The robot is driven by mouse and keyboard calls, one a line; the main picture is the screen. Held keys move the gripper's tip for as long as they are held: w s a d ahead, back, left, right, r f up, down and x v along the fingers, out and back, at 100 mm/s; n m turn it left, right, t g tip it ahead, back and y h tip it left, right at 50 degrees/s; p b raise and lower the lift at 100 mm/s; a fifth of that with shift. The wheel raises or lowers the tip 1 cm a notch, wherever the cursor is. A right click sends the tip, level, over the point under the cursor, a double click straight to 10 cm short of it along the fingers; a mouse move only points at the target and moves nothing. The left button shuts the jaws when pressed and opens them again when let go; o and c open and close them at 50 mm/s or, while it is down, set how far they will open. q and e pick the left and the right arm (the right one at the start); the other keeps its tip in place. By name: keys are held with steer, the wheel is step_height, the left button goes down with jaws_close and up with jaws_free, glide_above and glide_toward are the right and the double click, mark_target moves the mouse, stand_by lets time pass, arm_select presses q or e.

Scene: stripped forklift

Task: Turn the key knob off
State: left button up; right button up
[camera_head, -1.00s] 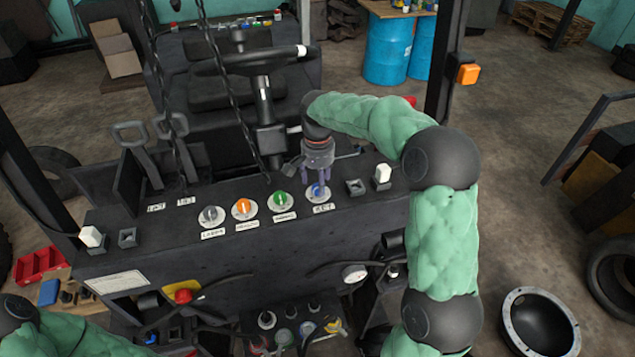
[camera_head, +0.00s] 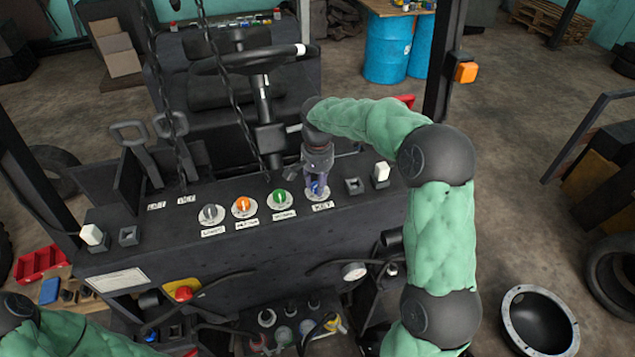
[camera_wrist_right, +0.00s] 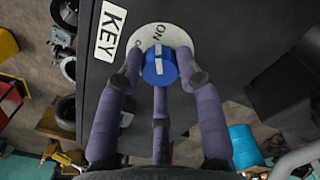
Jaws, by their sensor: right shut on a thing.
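The key knob (camera_head: 322,193) is blue and sits on a round white plate on the dark panel, above the label KEY (camera_head: 323,206). In the right wrist view the knob (camera_wrist_right: 158,68) has a pale bar across its face. ON is printed on the plate (camera_wrist_right: 180,35) next to it; other lettering is partly hidden. My right gripper (camera_head: 319,184) comes down on the knob from above. Its purple fingers (camera_wrist_right: 160,76) are closed around the knob in the wrist view. My left gripper is out of view.
Green (camera_head: 280,198), orange (camera_head: 243,206) and grey (camera_head: 210,214) knobs stand left of the key knob. A switch (camera_head: 354,186) and a white rocker (camera_head: 381,172) stand to its right. The steering wheel (camera_head: 262,60) and hanging chains are behind the panel.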

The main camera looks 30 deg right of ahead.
steer(key=shift+n, duration=0.3)
steer(key=n, duration=0.5)
steer(key=shift+n, duration=0.3)
steer(key=n, duration=0.5)
steer(key=shift+n, duration=0.3)
steer(key=o, duration=1.1)
steer(key=shift+o, duration=0.2)
step_height(320, 180, up, 12)
